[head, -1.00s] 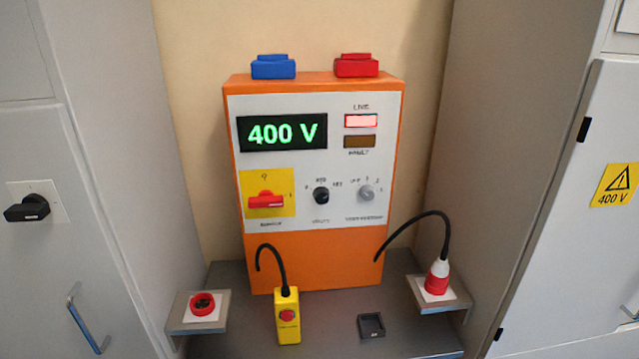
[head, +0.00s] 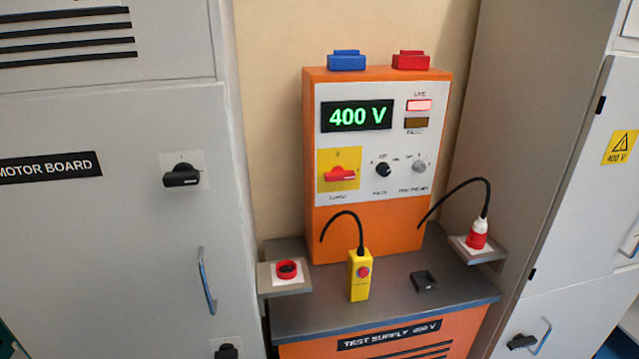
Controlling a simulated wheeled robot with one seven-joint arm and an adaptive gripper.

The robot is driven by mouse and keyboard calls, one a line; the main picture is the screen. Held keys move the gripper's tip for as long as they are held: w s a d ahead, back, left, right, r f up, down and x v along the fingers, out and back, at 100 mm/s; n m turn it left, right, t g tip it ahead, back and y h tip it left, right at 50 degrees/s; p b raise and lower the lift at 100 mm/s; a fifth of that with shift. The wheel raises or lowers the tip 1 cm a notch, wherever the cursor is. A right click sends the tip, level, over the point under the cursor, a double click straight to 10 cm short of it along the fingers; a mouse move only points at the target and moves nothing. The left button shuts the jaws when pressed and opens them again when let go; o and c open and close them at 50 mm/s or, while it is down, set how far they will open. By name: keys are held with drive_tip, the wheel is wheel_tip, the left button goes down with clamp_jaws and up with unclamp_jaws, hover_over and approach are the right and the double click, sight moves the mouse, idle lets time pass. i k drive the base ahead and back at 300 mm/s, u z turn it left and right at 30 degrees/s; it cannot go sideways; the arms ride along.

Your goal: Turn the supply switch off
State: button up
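The supply switch (head: 340,173) is a red rotary handle on a yellow plate, low on the left of the white panel of the orange test supply (head: 378,230). Its handle lies about horizontal. The display (head: 357,116) above it reads 400 V in green. The LIVE lamp (head: 419,106) is lit pinkish red, and the lamp below it (head: 416,122) is dull brown. My gripper is not in view.
A yellow pendant (head: 360,275) with a red button stands on the grey bench top (head: 390,290). A red socket (head: 288,270) and a red-white plug (head: 477,234) sit on side shelves. The motor board cabinet (head: 110,240) stands left, another cabinet (head: 580,170) right.

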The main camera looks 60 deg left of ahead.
sight(337, 173)
drive_tip(key=z, duration=1)
drive_tip(key=i, duration=0.95)
drive_tip(key=u, duration=3.4)
drive_tip(key=i, duration=0.5)
drive_tip(key=z, duration=0.1)
drive_tip(key=k, duration=0.6)
drive_tip(key=u, duration=0.1)
drive_tip(key=i, duration=0.3)
drive_tip(key=z, duration=0.05)
